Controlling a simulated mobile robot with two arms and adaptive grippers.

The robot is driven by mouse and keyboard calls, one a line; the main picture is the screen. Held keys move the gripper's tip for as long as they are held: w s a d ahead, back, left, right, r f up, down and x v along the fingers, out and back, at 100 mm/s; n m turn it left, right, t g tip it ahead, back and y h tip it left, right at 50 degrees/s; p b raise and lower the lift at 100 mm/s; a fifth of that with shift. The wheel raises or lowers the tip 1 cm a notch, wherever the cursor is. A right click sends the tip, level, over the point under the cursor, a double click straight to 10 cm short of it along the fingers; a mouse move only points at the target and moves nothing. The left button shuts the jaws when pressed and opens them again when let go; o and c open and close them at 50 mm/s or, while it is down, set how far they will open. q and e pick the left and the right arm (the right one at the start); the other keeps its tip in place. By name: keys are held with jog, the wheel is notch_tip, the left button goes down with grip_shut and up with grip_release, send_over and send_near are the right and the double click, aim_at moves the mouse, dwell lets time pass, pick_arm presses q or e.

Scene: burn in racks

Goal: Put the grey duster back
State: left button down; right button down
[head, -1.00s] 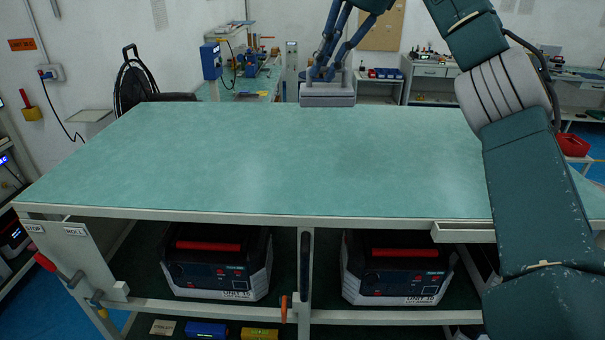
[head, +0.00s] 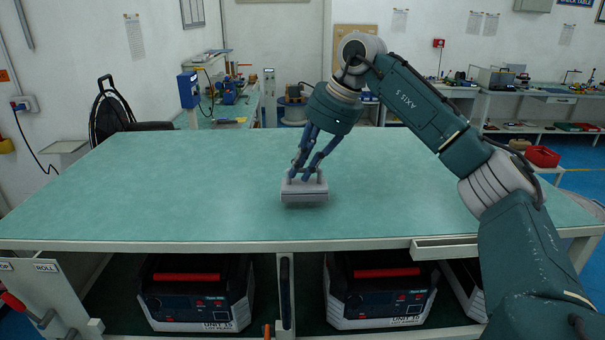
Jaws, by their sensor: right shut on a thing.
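The grey duster (head: 304,193) is a pale grey block with a darker lower part, seen in the head view over the middle of the green table top (head: 180,190). My right gripper (head: 306,174) is shut on the top of the duster, fingers pointing down. The duster is at or just above the table surface; I cannot tell whether it touches. My left gripper is not in view.
The table top around the duster is clear. Below it, two units with red handles (head: 190,277) stand on a shelf. A drawer (head: 446,247) sticks out slightly at the front right edge. A red bin (head: 542,156) stands at the far right.

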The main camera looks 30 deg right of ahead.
notch_tip(320, 180, down, 2)
jog(key=shift+f, duration=0.1)
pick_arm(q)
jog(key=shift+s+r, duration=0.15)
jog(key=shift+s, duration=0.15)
pick_arm(e)
jog(key=shift+w, duration=0.1)
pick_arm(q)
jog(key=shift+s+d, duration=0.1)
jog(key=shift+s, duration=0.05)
pick_arm(e)
jog(key=shift+f, duration=0.15)
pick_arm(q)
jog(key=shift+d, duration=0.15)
pick_arm(e)
jog(key=c, duration=1.7)
grip_release()
